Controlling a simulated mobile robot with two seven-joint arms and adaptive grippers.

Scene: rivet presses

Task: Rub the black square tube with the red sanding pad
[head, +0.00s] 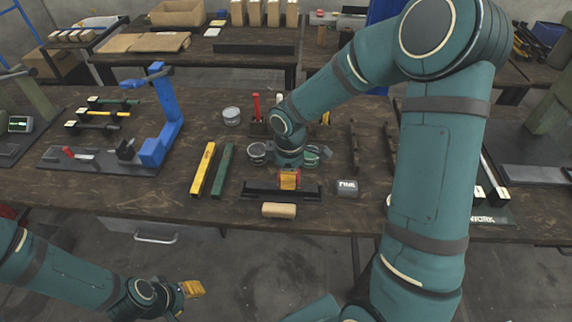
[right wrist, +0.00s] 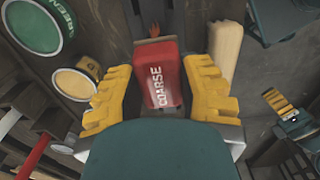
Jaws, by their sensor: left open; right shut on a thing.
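The black square tube (head: 256,191) lies crosswise near the table's front edge in the head view. My right gripper (head: 289,181) is over the middle of the tube, with its yellow fingers pointing down. In the right wrist view, the right gripper (right wrist: 156,92) is shut on the red sanding pad (right wrist: 155,72), marked COARSE. The pad's underside is hidden, so I cannot tell whether it touches the tube. My left gripper (head: 193,288) is open and empty, low in front of the table and well away from the tube.
A tan wooden block (head: 279,210) lies just in front of the tube. A grey pad marked FINE (head: 347,187) is to its right. Yellow (head: 203,169) and green (head: 222,170) bars lie to its left. Round tins (head: 257,152) stand behind. A blue press (head: 163,120) stands farther left.

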